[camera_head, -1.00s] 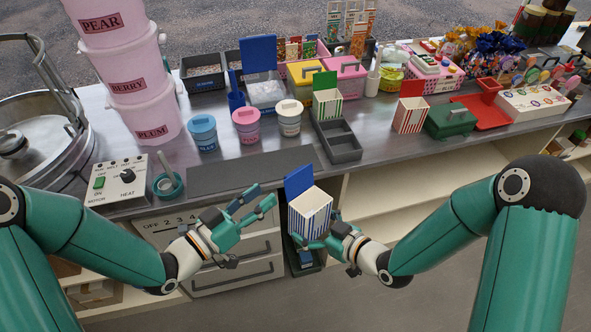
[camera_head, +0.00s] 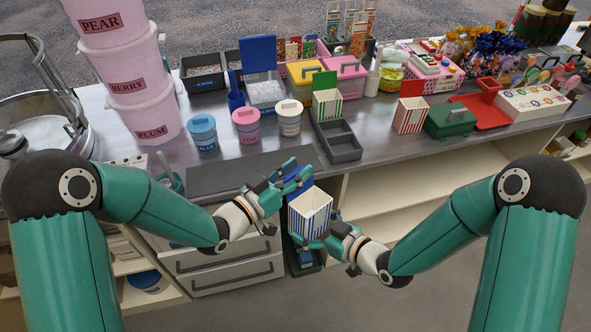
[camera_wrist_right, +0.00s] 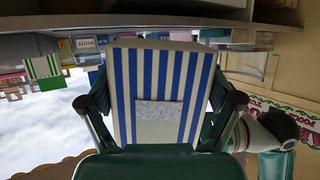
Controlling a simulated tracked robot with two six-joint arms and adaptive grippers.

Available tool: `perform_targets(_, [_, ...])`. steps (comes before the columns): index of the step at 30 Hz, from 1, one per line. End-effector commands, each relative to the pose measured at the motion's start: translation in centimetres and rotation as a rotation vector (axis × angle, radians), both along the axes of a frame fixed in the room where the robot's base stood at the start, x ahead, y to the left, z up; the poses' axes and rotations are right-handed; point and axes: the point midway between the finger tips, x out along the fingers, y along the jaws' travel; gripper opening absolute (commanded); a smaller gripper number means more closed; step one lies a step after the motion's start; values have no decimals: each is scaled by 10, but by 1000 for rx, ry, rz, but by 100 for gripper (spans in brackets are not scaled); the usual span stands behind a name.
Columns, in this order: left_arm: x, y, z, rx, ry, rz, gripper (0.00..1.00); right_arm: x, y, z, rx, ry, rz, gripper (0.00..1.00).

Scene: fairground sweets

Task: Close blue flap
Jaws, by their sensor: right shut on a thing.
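The blue-and-white striped box (camera_head: 308,222) is upright in the camera_head view, held in front of the counter edge. Its top is open, and the blue flap (camera_head: 293,191) stands up at its back edge, partly hidden by my left fingers. My right gripper (camera_head: 322,240) is shut on the box from below right. In the right wrist view, the striped box wall (camera_wrist_right: 160,80) fills the middle between the fingers (camera_wrist_right: 165,105). My left gripper (camera_head: 290,190) is open and empty, its upper fingers beside and over the flap; contact cannot be told.
The grey counter (camera_head: 385,140) lies behind, with a dark divided tray (camera_head: 340,150) and a green-flapped striped box (camera_head: 327,102) near the box. Lidded tubs (camera_head: 246,138) stand to the left. Drawers (camera_head: 225,262) are below my left gripper. An open shelf (camera_head: 400,195) is at right.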

Motion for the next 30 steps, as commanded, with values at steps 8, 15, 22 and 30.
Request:
perform_targets(8, [0, 1, 0, 0, 0, 1, 0, 0, 0, 0, 1, -1, 0, 36])
perform_targets(15, [1, 1, 0, 3, -3, 3, 0, 0, 0, 0, 0, -2, -1, 36])
perform_targets(22, [0, 1, 1, 17, -17, 3, 0, 0, 0, 0, 0, -2, -1, 36])
perform_targets(30, [-1, 0, 1, 33, -35, 0, 0, 0, 0, 1, 0, -2, -1, 36])
